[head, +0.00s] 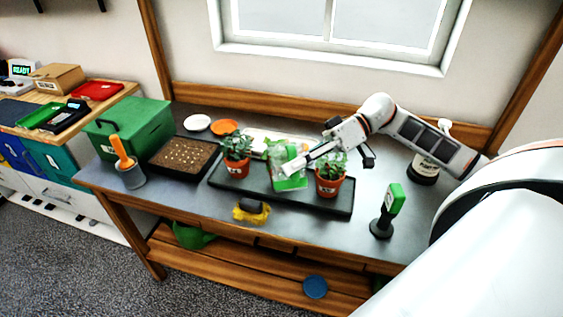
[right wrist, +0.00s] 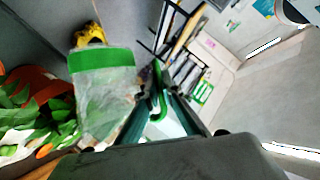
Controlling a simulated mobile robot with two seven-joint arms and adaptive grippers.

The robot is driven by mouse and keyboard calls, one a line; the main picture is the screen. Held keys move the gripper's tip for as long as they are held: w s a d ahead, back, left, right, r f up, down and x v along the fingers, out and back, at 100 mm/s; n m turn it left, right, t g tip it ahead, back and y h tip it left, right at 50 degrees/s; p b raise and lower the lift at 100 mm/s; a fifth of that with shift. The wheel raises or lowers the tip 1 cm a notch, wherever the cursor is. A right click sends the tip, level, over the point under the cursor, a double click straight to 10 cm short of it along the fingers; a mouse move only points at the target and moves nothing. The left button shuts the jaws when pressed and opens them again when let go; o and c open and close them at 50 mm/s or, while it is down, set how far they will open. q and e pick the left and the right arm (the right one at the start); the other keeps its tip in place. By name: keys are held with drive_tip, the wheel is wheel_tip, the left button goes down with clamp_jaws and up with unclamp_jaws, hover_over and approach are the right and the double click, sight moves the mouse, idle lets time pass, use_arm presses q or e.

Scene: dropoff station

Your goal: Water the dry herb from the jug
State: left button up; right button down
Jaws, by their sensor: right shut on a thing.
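The clear jug with a green base (head: 290,182) is between two potted herbs, above or on the black tray; I cannot tell whether it touches. It also shows in the right wrist view (right wrist: 104,95). My right gripper (head: 300,164) is shut on the jug's green handle (right wrist: 159,95). One herb in a terracotta pot (head: 237,168) stands left of the jug; another terracotta pot (head: 328,187) with a greyer-green herb stands right, partly behind the gripper. Leaves and a pot also show in the right wrist view (right wrist: 42,82). Water flow is not visible. My left gripper is out of view.
The black tray (head: 225,182) lies on a grey bench (head: 200,199). A soil tray (head: 182,157), green box (head: 140,128) and orange-handled tool in a grey pot (head: 134,178) stand left. A yellow-black item (head: 251,211) is at the front edge; a green sign stand (head: 390,203) is right.

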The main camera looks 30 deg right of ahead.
drive_tip(key=shift+w+r, duration=0.2)
drive_tip(key=shift+r, duration=0.15)
drive_tip(key=shift+w+d+m, duration=0.1)
drive_tip(key=shift+m, duration=0.2)
drive_tip(key=shift+w+d+r+m+g+y, duration=0.1)
drive_tip(key=shift+w+r+m+g+y, duration=0.05)
drive_tip(key=shift+w+m+g+y, duration=0.2)
drive_tip(key=shift+r+m, duration=0.2)
drive_tip(key=shift+m, duration=0.05)
idle(0.9)
drive_tip(key=shift+r+b, duration=0.1)
drive_tip(key=shift+b, duration=0.2)
drive_tip(key=shift+r+g+y, duration=0.2)
drive_tip(key=shift+g+y, duration=0.05)
idle(1.9)
